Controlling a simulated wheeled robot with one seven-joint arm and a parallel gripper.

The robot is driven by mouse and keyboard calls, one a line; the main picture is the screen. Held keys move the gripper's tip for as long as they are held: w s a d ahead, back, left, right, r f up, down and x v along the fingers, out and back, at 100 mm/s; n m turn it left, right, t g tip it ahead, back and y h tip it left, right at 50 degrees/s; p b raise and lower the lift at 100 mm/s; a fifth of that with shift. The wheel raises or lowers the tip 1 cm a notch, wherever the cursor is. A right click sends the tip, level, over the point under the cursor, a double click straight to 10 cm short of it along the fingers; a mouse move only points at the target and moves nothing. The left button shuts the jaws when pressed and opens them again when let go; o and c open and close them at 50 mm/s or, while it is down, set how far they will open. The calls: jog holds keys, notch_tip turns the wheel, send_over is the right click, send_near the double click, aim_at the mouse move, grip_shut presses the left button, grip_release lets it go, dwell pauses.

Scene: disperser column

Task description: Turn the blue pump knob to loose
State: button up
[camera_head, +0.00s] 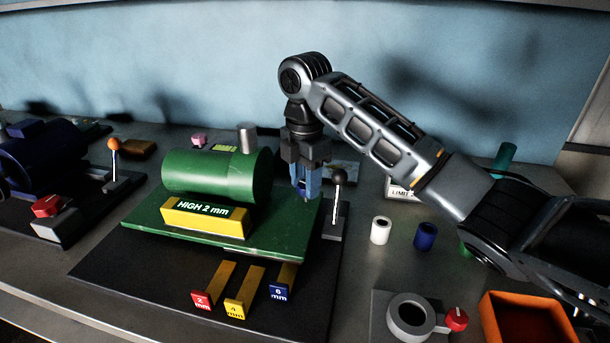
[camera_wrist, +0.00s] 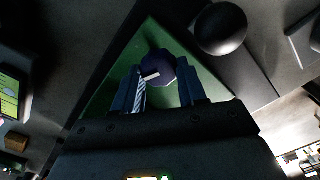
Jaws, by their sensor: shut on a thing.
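The blue pump knob (camera_wrist: 157,66) is a dark blue, faceted round knob with a short white mark on its left side in the wrist view. It sits over a corner of the green base plate (camera_head: 280,240), to the right of a green cylinder pump (camera_head: 215,174). My gripper (camera_head: 306,192) points down at that corner with its blue fingers. In the wrist view my gripper (camera_wrist: 160,88) has one finger on each side of the knob and is shut on it. In the head view the fingers mostly hide the knob.
A black-ball lever (camera_head: 338,178) stands close to the right of my gripper. White (camera_head: 381,231) and blue (camera_head: 425,236) cylinders, a grey ring fixture (camera_head: 408,316) with a red knob and an orange bin (camera_head: 522,320) are further right. Red, yellow and blue tabs lie in front.

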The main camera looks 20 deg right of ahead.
jog(key=n, duration=0.5)
jog(key=shift+s+n, duration=0.1)
jog(key=shift+n, duration=0.2)
jog(key=n, duration=0.5)
jog(key=shift+d, duration=0.1)
dwell(0.3)
jog(key=o, duration=1.1)
jog(key=shift+c, duration=0.2)
